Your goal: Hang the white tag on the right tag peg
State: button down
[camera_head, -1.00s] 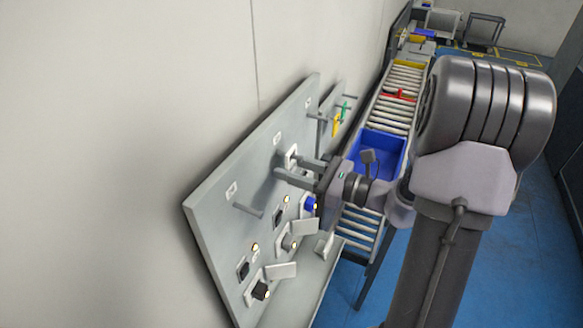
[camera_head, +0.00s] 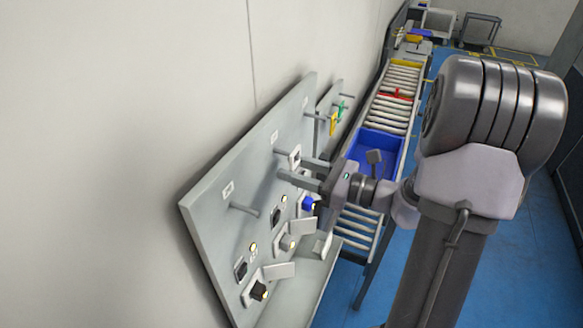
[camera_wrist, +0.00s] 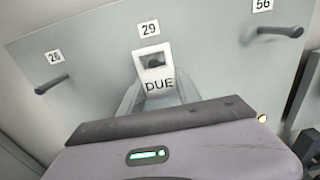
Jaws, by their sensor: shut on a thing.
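The white tag (camera_wrist: 158,75), marked DUE with a dark hole near its top, stands upright in front of the middle peg position, under label 29 (camera_wrist: 149,29). It also shows in the head view (camera_head: 295,157). My gripper (camera_head: 291,168) is shut on the tag's lower part, its fingers pointing at the grey board (camera_head: 205,212). The middle peg (camera_head: 281,151) reaches toward the tag; I cannot tell whether it passes through the hole. The right peg also shows in the head view (camera_head: 315,116).
Below the pegs, the board carries several switches and lit lamps, with a blue knob (camera_head: 308,203) close under my gripper. Yellow (camera_head: 333,124) and green (camera_head: 341,110) tags hang beyond the board. A roller conveyor with a blue bin (camera_head: 380,143) runs at the right.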

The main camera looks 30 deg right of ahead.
jog(key=shift+s+d, duration=0.15)
jog(key=shift+s, duration=0.05)
dwell(0.7)
jog(key=shift+b+v, duration=0.45)
jog(key=shift+v, duration=1.35)
send_near(297, 169)
jog(key=shift+b, duration=0.3)
jog(key=shift+w, duration=0.1)
